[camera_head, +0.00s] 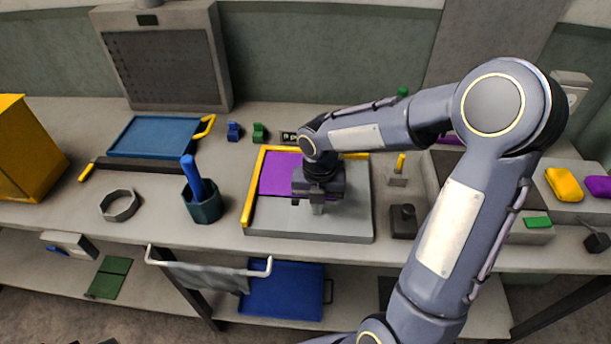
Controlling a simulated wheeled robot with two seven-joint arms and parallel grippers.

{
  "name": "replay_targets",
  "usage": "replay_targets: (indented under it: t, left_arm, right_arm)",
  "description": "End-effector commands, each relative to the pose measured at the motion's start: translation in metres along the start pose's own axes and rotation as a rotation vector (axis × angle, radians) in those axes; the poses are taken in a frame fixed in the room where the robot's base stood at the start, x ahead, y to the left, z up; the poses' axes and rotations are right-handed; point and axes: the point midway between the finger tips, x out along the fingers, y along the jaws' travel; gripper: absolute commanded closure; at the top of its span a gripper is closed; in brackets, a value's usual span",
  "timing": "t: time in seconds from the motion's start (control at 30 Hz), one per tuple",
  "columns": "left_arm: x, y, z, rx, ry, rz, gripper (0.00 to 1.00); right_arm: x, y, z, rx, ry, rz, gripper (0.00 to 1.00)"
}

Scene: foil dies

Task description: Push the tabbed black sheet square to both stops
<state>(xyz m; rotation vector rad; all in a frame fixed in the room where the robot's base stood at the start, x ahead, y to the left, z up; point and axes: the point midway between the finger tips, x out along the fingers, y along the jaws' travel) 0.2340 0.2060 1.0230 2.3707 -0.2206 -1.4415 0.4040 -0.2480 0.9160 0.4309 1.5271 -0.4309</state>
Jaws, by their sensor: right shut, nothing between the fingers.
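A grey board (345,222) lies on the bench with a yellow stop along its left side (252,190) and another along its back edge (355,156). A flat purple sheet (278,174) lies in the back left corner between the stops; its right part is hidden behind my gripper. A thin dark line runs along its front edge. I cannot make out a black sheet or its tab on the board. My right gripper (317,210) points down over the board's middle, shut and empty; whether it touches anything is unclear. My left gripper is not in view.
A dark green cup (204,208) with a blue handle and a grey ring (119,206) stand left of the board. A blue tray (155,137) lies behind them. A small dark block (403,222) and a yellow-topped peg (398,175) stand close to the board's right.

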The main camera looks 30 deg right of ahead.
Motion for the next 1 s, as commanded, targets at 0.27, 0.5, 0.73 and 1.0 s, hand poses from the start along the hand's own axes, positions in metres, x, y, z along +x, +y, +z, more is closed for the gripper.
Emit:
replay_targets:
  t: [0.27,0.5,0.73,1.0]
  left_arm:
    - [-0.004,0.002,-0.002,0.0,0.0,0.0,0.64]
    - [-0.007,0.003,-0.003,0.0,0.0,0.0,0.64]
    - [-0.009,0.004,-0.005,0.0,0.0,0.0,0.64]
    - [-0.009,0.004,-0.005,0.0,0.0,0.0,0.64]
  right_arm:
    - [-0.001,0.0,0.01,0.001,0.001,0.0,1.0]
    - [-0.001,0.0,0.018,0.0,0.001,0.0,1.0]
    - [-0.001,0.0,0.026,0.001,0.0,0.0,1.0]
    - [0.0,0.0,0.029,0.0,-0.001,0.0,1.0]
